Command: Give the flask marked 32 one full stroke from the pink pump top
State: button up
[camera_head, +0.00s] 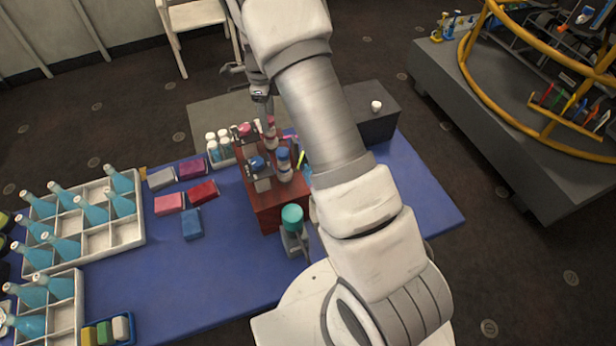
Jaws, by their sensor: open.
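A red-brown wooden stand (268,212) on the blue table carries several small pumps. Blue tops (283,154) are nearer. My gripper (262,98) hangs just above and behind the pink top, small and partly dark; it is open, and I see nothing held. Whether it touches the top I cannot tell. Teal flasks (93,211) stand or lean in a pale compartment tray (139,233) at left. No number is readable, so I cannot tell which is 32.
A teal-topped bottle (292,217) stands in front of the stand. White-capped bottles (223,140) are behind left. Coloured blocks (169,204) lie between tray and stand. The blue table's (200,280) front middle is clear. My arm hides part of the right side.

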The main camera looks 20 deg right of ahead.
jog(key=shift+r, duration=0.1)
jog(key=shift+r+p, duration=2.25)
jog(key=shift+r, duration=1.2)
